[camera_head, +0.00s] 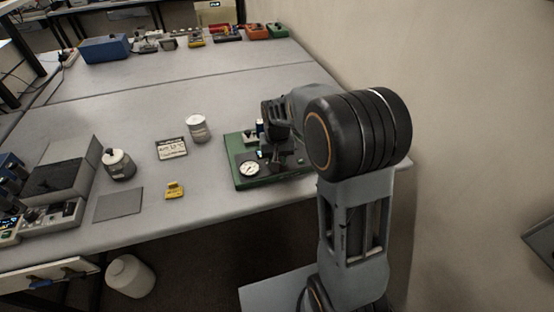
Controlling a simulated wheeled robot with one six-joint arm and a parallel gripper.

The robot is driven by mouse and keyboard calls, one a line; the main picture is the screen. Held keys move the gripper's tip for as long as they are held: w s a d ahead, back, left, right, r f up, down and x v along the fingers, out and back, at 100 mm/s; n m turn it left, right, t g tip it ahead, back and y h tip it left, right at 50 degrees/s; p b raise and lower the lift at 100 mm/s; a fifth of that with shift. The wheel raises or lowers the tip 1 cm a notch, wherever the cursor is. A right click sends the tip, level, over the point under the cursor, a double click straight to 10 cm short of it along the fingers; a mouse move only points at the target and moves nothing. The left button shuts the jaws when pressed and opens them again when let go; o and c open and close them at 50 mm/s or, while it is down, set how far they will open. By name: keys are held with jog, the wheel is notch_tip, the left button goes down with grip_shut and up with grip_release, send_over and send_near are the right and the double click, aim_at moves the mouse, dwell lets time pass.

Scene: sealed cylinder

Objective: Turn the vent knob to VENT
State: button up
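A green panel (237,172) lies on the grey table near its right front edge. It carries a round white-faced gauge (250,168) at its front left and dark fittings. A small blue and white part (260,127) shows behind them. My gripper (272,153) points down over the middle of the panel, behind and right of the gauge. Its fingers merge with the dark fittings, so I cannot tell whether they are apart or touch anything. The vent knob and its VENT marking cannot be made out. My arm hides the right part of the panel.
Left of the panel are a white can (198,128), a small framed card (172,148), a yellow block (175,190), a grey mat (119,204) and a grey jar (118,165). A beige wall (430,60) bounds the right side. The table's middle back is clear.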

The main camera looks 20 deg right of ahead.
jog(key=m, duration=0.4)
jog(key=shift+m, duration=0.3)
jog(key=m, duration=0.4)
jog(key=shift+r+m, duration=0.1)
jog(key=shift+m, duration=0.2)
jog(key=o, duration=0.9)
jog(key=shift+o, duration=0.2)
notch_tip(320, 180, up, 14)
dwell(0.3)
dwell(0.4)
